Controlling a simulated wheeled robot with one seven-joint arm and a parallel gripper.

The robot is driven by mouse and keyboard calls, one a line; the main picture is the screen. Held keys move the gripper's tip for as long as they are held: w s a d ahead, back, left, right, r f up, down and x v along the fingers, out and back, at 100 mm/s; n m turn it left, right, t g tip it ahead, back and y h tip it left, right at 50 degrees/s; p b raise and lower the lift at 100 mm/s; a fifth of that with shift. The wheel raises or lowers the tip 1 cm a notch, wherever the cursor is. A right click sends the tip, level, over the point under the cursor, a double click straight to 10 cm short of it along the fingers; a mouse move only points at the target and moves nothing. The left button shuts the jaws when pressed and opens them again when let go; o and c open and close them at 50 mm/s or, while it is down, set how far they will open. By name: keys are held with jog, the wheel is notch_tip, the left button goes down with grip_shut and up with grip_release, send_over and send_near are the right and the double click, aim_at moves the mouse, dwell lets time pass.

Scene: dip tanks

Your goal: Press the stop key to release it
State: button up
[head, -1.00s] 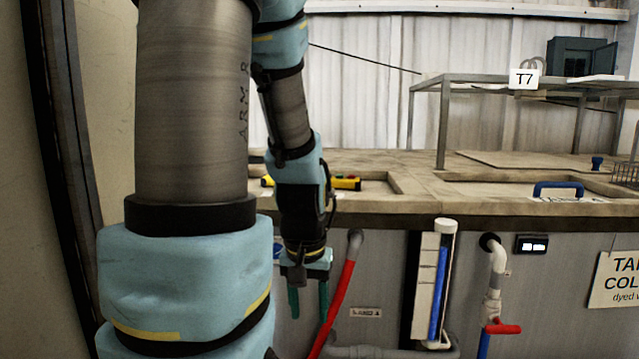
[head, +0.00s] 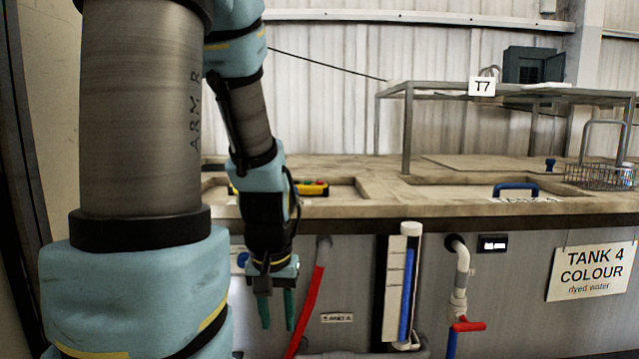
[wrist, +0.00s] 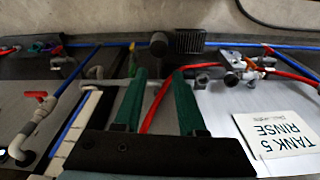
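A yellow control box (head: 317,188) with small red and green parts lies on the bench top in the head view, partly hidden behind my arm. I cannot make out which part is the stop key. My gripper (head: 277,322) hangs fingers down in front of the tank's front panel, lower than the bench top and apart from the box. Its two green fingers are spread with nothing between them. They also show in the wrist view (wrist: 159,78), where I cannot identify the control box.
A blue handle (head: 516,188) and a wire basket (head: 600,176) are on the bench at right. A red hose (head: 307,312), a blue level tube (head: 407,295) and a red-handled valve (head: 467,326) stand out from the front panel. A Tank 5 sign (wrist: 275,134) shows in the wrist view.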

grip_shut()
dwell(1.4)
